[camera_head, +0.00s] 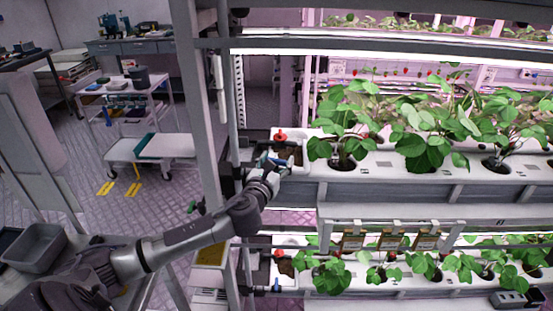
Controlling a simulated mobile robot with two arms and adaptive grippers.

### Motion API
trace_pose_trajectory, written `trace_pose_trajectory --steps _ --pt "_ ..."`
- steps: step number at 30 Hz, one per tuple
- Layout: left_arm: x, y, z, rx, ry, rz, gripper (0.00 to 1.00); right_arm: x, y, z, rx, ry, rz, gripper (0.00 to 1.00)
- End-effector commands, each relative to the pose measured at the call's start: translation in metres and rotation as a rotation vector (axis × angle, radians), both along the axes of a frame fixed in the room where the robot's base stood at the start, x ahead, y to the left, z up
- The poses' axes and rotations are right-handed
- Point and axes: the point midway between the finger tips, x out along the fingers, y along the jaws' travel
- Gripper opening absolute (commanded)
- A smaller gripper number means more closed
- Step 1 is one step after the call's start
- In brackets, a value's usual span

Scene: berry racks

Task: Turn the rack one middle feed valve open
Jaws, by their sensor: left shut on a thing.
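The middle feed valve's blue handle (264,159) shows at the left end of the rack's middle tier, partly hidden by my gripper. My left gripper (277,168) is shut on this handle, its arm reaching in from the lower left. The gripper covers much of the valve, so I cannot tell the handle's exact angle. A red knob (280,137) stands just above it on the white end box. My right gripper is not in view.
The middle-tier trough (420,188) holds several strawberry plants. A grey rack post (205,130) stands just left of the valve. A lower tier has a similar blue handle (277,286). A white cart (177,146) stands on the open floor at left.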

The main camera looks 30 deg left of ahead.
Motion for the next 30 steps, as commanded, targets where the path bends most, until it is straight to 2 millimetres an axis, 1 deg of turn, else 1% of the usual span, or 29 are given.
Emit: trace_pose_trajectory --steps 1,6,12,20,21,25,30 --pt "0.001 -0.002 0.005 -0.007 0.002 0.049 0.29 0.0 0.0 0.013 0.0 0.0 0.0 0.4" --pt "0.001 -0.001 0.004 -0.007 0.002 0.221 0.29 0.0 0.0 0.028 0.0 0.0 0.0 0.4" --pt "0.0 -0.001 0.001 -0.001 0.002 0.311 0.29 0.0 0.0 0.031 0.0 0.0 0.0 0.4" --pt "-0.001 0.0 0.0 0.0 0.001 0.314 0.29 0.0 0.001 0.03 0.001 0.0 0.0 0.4" --pt "-0.001 0.0 0.0 0.0 0.001 0.314 0.67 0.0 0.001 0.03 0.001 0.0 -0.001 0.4" --pt "-0.001 0.0 0.0 0.0 0.001 0.313 0.89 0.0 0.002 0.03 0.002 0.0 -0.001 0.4" --pt "-0.001 0.0 0.0 0.0 0.001 0.313 0.9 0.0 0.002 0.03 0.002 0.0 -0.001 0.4"
